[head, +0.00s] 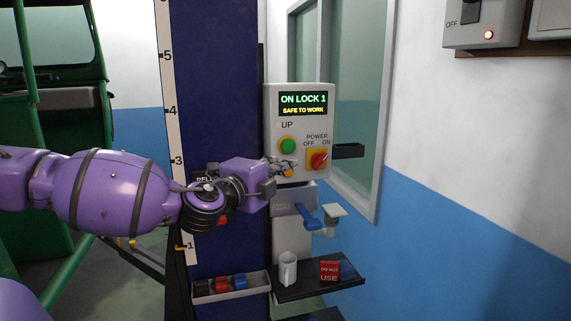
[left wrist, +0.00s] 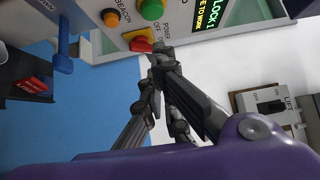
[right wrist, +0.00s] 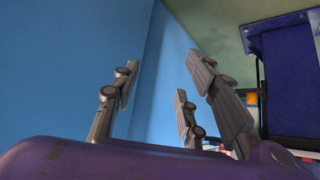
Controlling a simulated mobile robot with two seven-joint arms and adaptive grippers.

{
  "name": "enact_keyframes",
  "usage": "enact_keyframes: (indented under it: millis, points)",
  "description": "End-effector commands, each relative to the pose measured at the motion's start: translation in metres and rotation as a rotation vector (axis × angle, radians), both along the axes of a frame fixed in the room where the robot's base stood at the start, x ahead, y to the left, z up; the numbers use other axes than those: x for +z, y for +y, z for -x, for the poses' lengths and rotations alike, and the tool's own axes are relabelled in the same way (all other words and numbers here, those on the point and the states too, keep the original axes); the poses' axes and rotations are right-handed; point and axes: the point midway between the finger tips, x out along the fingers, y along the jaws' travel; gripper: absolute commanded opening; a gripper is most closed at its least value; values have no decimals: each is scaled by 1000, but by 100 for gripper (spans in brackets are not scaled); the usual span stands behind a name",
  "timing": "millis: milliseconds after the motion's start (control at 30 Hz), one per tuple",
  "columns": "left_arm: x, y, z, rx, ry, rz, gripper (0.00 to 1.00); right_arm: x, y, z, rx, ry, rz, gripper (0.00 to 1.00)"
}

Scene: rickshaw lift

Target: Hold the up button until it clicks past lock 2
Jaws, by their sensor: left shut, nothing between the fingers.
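The grey control box (head: 325,105) on the column has a green UP button (head: 287,145), which shows uncovered. Its display (head: 306,103) reads "ON LOCK 1, SAFE TO WORK". My left gripper (head: 285,167) is shut and empty, its fingertips just below the green button and close to the orange beacon button (head: 289,173). In the left wrist view the shut fingertips (left wrist: 158,55) are near the red power switch (left wrist: 140,44), with the green button (left wrist: 152,9) beyond; contact cannot be told. My right gripper (right wrist: 160,72) is open and empty, facing a blue wall.
A blue lever (head: 308,217) sticks out below the box. A height scale (head: 174,110) runs up the column. A lift switch box (head: 485,22) hangs at right.

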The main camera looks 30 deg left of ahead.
Motion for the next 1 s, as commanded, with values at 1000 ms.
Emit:
enact_keyframes:
  millis: [1000]
  points:
    - [-3,34,-113,0,4,0,0,-90,-16,36,-11,87,40,40]
